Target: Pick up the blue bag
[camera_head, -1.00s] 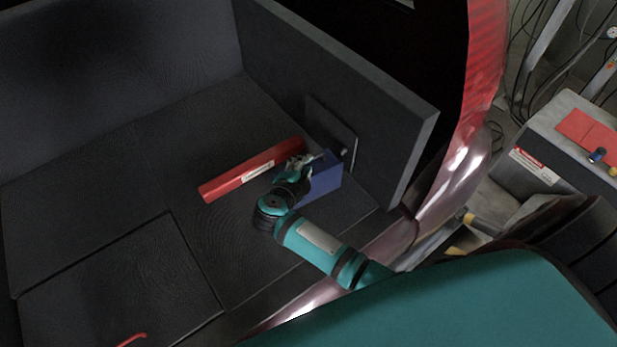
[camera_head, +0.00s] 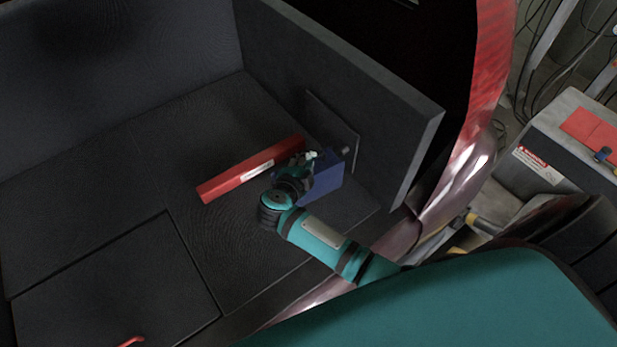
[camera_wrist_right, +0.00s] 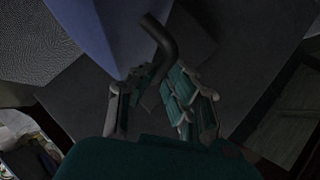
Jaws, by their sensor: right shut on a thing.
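The blue bag (camera_head: 327,178) stands on the dark floor of the cargo space, close to the side panel. My right gripper (camera_head: 311,157) is at the top of the bag, and the arm and hand cover part of it. In the right wrist view the bag's blue side (camera_wrist_right: 105,30) fills the upper left, and its dark curved handle (camera_wrist_right: 164,42) runs down between the fingers of my right gripper (camera_wrist_right: 156,82). The gripper is shut on the handle. I cannot tell whether the bag is clear of the floor. My left gripper is not in view.
A long red box (camera_head: 245,172) with a white label lies just left of the bag. The dark side panel (camera_head: 350,95) with a small plate (camera_head: 330,128) rises behind the bag. Floor to the left is clear. A red curved piece (camera_head: 132,341) shows at the bottom left.

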